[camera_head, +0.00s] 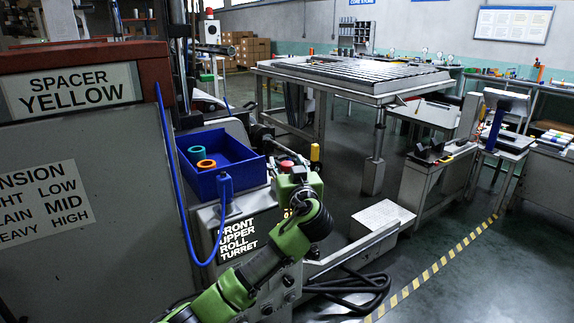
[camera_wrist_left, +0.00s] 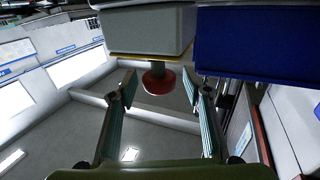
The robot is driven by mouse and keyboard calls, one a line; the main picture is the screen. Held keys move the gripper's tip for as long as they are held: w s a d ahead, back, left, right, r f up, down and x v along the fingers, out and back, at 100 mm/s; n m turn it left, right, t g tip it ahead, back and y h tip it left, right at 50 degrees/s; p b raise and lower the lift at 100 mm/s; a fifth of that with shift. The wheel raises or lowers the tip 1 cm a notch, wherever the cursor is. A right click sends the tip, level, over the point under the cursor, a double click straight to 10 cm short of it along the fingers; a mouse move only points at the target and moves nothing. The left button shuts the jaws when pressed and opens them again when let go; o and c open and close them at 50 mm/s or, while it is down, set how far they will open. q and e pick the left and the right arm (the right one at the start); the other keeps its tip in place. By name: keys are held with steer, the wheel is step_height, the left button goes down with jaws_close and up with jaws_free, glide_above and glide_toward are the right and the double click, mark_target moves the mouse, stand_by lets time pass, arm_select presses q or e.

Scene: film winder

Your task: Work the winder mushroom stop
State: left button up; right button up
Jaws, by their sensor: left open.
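The mushroom stop is a round red button (camera_head: 286,166) on the machine just right of the blue bin in the head view. In the left wrist view, the red mushroom head (camera_wrist_left: 158,82) shows on a short stem under a grey box with a yellow edge (camera_wrist_left: 150,30). My left gripper (camera_head: 298,192) is close to the stop in the head view, its arm partly covering the machine. In the wrist view its two fingers (camera_wrist_left: 158,98) are spread, one on each side of the red head in the picture, with gaps visible. Contact does not show. My right gripper is not in view.
A blue bin (camera_head: 223,160) with green and orange rings stands left of the stop; its blue side (camera_wrist_left: 258,42) shows in the wrist view. A large grey cabinet (camera_head: 60,240) fills the left. Black cables (camera_head: 350,292) lie near the floor. Open floor (camera_head: 480,285) lies right.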

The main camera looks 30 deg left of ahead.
arm_select(q)
steer(key=v, duration=1.2)
stand_by(0.4)
